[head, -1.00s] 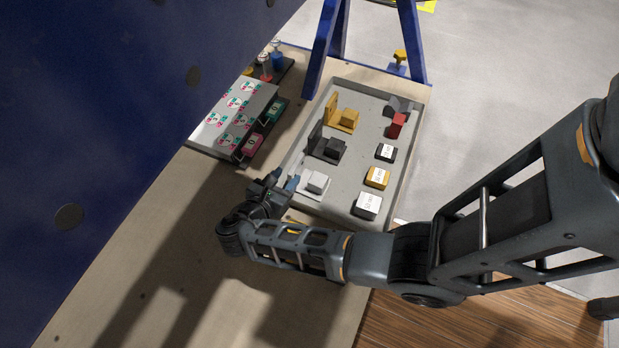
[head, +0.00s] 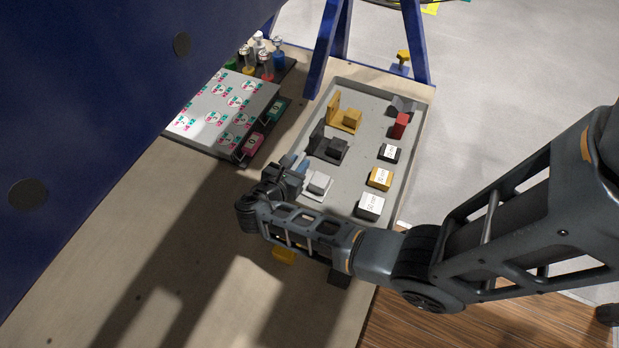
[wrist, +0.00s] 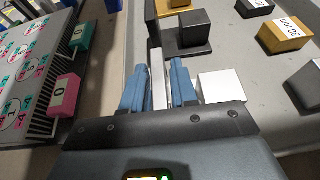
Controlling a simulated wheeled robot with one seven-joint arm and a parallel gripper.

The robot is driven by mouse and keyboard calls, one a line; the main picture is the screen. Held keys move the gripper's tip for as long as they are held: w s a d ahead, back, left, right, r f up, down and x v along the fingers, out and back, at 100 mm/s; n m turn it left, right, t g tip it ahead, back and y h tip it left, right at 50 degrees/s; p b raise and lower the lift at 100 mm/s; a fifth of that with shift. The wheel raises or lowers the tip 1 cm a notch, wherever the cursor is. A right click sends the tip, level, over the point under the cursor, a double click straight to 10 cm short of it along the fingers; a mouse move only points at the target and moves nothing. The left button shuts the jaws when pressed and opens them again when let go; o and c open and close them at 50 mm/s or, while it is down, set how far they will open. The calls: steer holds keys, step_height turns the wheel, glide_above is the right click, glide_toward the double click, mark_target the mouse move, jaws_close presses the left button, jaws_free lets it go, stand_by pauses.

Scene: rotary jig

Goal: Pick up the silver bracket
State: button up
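The silver bracket (head: 319,183) is a pale base with a block and an upright plate. It sits at the near left of the grey tray (head: 403,205). My gripper (head: 299,167) is at its left side in the head view and hides its upright plate. In the wrist view, the blue fingers of my gripper (wrist: 158,72) stand on either side of the thin pale plate of the silver bracket (wrist: 158,85), with almost no gap. Whether they press on it cannot be told. The bracket's block shows right of the fingers. It does not look lifted.
A black bracket (head: 328,148) stands just beyond, with a yellow bracket (head: 345,117) behind it. Labelled blocks, including a white one (head: 370,206), and a red part (head: 400,125) are to the right. A panel with pink and green tags (head: 225,110) is left.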

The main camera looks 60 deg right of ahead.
jaws_close()
steer(key=shift+r, duration=0.2)
stand_by(0.3)
